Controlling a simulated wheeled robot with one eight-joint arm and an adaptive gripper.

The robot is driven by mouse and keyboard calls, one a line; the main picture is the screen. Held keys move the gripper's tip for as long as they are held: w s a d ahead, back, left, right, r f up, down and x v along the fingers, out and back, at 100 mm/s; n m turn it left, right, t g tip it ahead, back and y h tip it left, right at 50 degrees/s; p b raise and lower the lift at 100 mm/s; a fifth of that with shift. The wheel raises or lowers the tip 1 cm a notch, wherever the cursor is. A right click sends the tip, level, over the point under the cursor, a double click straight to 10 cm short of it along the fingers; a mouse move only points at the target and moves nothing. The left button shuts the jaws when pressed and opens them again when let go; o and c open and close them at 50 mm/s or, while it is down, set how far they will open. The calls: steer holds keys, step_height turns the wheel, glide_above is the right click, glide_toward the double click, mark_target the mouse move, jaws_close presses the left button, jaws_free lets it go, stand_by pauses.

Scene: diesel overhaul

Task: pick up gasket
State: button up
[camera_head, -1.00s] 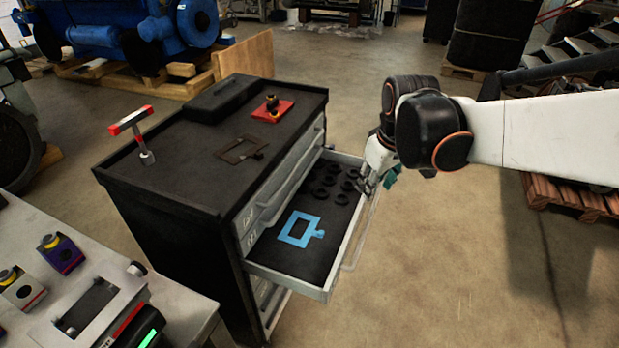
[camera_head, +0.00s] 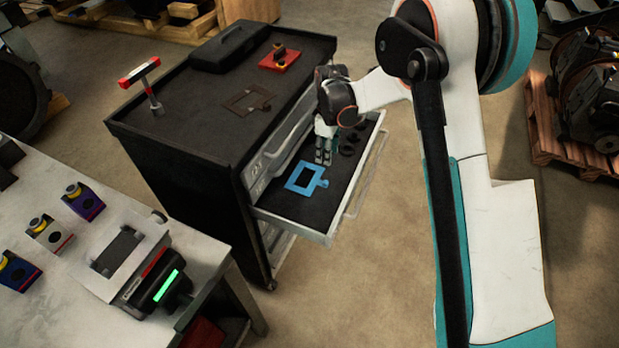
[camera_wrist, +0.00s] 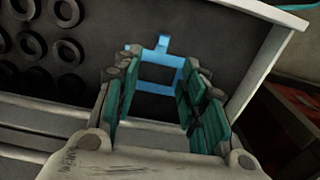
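A light blue gasket (camera_head: 305,179), a flat rectangular frame with a small tab, lies flat in the open drawer (camera_head: 292,206). It also shows in the wrist view (camera_wrist: 160,72), ahead of and between my fingers. My gripper (camera_head: 323,158) is over the drawer, just behind the gasket in the head view. In the wrist view my gripper (camera_wrist: 155,105) has its teal-padded fingers spread apart with nothing between them. The fingers partly cover the gasket's sides. A dark brown frame-shaped piece (camera_head: 248,100) lies on the black cabinet top (camera_head: 200,115).
Several black rings (camera_wrist: 35,45) lie in the drawer beside the gasket. A red block (camera_head: 280,58), a black case (camera_head: 230,46) and a red-handled tool (camera_head: 145,82) stand on the cabinet. A light workbench (camera_head: 60,270) with devices is at lower left. Drawer walls surround the gasket.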

steer(key=b, duration=0.2)
glide_above(324, 181)
steer(key=f, duration=0.7)
steer(key=shift+w+d+f, duration=0.2)
steer(key=shift+f, duration=0.2)
steer(key=shift+s+a+f+b, duration=0.15)
steer(key=shift+f+b, duration=0.5)
steer(key=shift+f, duration=0.7)
steer(key=shift+s+d+f+b, duration=0.1)
steer(key=shift+f+b, duration=0.5)
steer(key=shift+f, duration=0.75)
steer(key=shift+r, duration=0.1)
jaws_close()
